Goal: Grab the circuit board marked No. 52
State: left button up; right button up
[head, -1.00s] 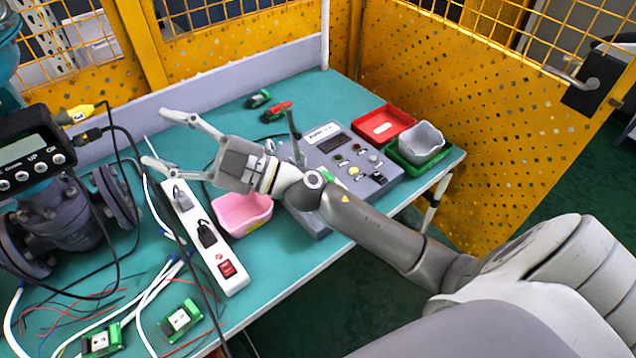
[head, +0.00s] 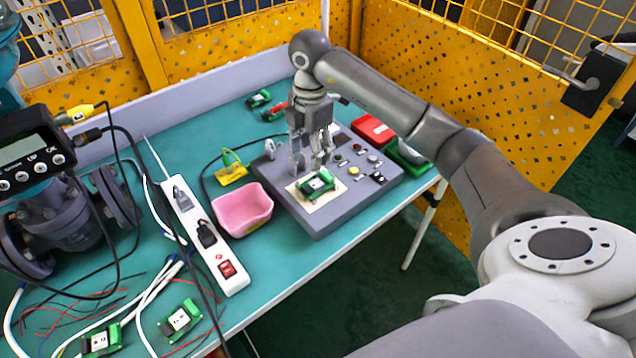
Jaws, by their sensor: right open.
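A green circuit board (head: 317,182) lies on a pale square pad on the grey control box. My left gripper is out of view.
The grey control box (head: 320,222) has buttons on its right. A pink bin (head: 243,209) and a white power strip (head: 205,235) stand to its left. Red (head: 372,129) and green (head: 408,154) trays are at the right, partly behind my arm. Loose cables cross the left side.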

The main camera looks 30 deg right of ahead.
send_over(316, 183)
jog(key=f, duration=0.5)
jog(key=shift+w+a+f+p, duration=0.15)
jog(key=shift+a+p, duration=0.15)
jog(key=shift+p, duration=0.1)
jog(key=f, duration=0.1)
jog(key=f+p, duration=0.1)
jog(key=f, duration=0.2)
jog(key=shift+s+d+f+p, duration=0.1)
jog(key=shift+s+d+p, duration=0.15)
jog(key=shift+d+p, duration=0.1)
jog(key=shift+f, duration=0.55)
jog(key=c, duration=0.6)
jog(key=shift+c, duration=0.2)
